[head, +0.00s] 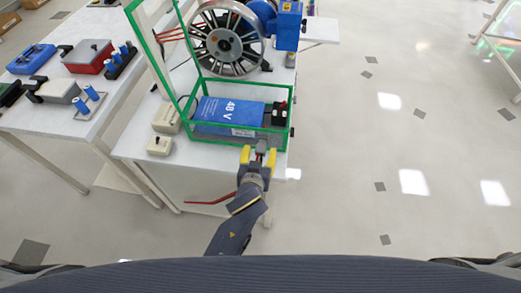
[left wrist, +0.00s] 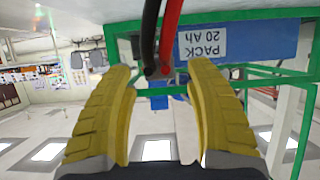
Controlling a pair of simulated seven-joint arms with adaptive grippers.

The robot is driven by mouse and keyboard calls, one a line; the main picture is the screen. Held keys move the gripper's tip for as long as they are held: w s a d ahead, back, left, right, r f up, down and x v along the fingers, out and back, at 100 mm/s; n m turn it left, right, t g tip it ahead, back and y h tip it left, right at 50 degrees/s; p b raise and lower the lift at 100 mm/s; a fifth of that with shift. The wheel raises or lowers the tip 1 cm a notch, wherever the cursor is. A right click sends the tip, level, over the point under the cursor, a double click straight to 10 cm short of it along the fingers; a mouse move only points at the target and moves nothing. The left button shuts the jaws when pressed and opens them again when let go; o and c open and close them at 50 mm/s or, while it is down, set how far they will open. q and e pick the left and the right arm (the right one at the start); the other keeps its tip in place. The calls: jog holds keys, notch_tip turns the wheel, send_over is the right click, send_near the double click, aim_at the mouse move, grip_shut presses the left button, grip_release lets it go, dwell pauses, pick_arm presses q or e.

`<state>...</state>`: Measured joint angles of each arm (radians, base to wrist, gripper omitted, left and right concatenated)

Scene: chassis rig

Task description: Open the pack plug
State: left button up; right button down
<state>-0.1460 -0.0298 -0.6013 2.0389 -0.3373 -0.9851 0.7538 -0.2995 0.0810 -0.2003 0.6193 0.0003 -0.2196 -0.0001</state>
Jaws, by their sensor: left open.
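The blue 48 V pack (head: 228,111) lies inside the green frame (head: 222,146) on the white bench. A small grey block (head: 262,145), which may be the plug, is at the pack's front right. My left gripper (head: 258,156) is open at this block, one yellow finger on each side. In the left wrist view the open fingers (left wrist: 160,78) have a black cable (left wrist: 149,35) and a red cable (left wrist: 170,32) between their tips. The pack's label (left wrist: 203,40) shows upside down there. I cannot tell whether the fingers touch anything or whether the plug is joined. My right gripper is not in view.
A spoked wheel (head: 226,42) and a blue motor unit (head: 287,27) stand behind the pack. A side table (head: 57,120) holds tools and a red box (head: 88,57). The floor on the right is clear.

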pick_arm(q)
jog(key=v, duration=0.9)
jog(key=shift+s, duration=0.3)
jog(key=shift+a, duration=0.15)
